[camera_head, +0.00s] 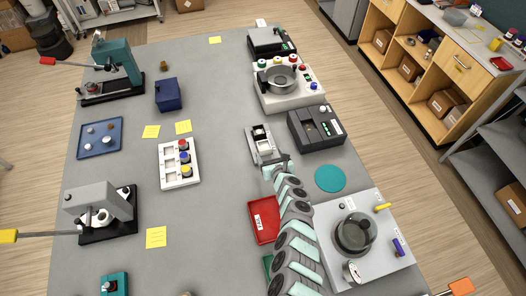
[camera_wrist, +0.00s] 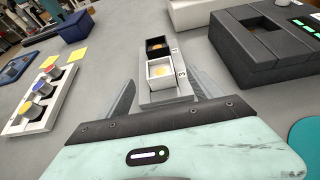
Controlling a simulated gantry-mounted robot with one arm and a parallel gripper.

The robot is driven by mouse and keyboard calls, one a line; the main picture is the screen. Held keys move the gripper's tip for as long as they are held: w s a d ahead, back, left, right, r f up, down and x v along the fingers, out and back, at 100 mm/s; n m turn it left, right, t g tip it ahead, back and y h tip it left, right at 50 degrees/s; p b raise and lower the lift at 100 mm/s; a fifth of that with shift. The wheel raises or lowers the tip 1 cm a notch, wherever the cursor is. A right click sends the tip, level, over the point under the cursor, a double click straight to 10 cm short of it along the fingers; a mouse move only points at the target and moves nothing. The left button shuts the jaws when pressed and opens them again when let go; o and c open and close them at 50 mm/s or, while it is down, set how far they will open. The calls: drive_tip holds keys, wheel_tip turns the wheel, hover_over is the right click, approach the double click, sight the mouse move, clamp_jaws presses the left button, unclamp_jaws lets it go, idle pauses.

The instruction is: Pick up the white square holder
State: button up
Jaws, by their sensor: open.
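In the head view the stand (camera_head: 264,155) is right of the table's middle, partly hidden by my arm. My gripper (camera_wrist: 161,79) is open, one finger to each side of the stand, with the white holder ahead between them. I cannot tell whether the fingers touch anything. My gripper shows at the stand's near end in the head view (camera_head: 276,165).
A dark grey box device (camera_head: 316,130) stands close to the right. A white rack with coloured knobs (camera_head: 178,165) is to the left. A red tray (camera_head: 264,220) and a teal disc (camera_head: 330,178) lie nearer. Bare table lies between the stand and the rack.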

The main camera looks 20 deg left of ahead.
sight(263, 142)
drive_tip(key=shift+f+b+x, duration=0.25)
drive_tip(key=shift+b+x, duration=0.6)
drive_tip(key=shift+x, duration=0.3)
drive_tip(key=shift+w+a+b, duration=0.3)
drive_tip(key=shift+w+b, duration=0.2)
drive_tip(key=b+x, duration=0.4)
drive_tip(key=shift+s+a+f+b, duration=0.15)
drive_tip(key=shift+f+b, duration=0.25)
drive_tip(key=shift+w+a+f+b, duration=0.1)
drive_tip(key=shift+w+b, duration=0.15)
drive_tip(key=shift+b, duration=0.1)
drive_tip(key=shift+w+a, duration=0.15)
drive_tip(key=shift+w, duration=0.1)
drive_tip(key=shift+r, duration=0.25)
drive_tip(key=shift+c, duration=0.3)
drive_tip(key=c, duration=1.5)
drive_tip(key=shift+o, duration=0.2)
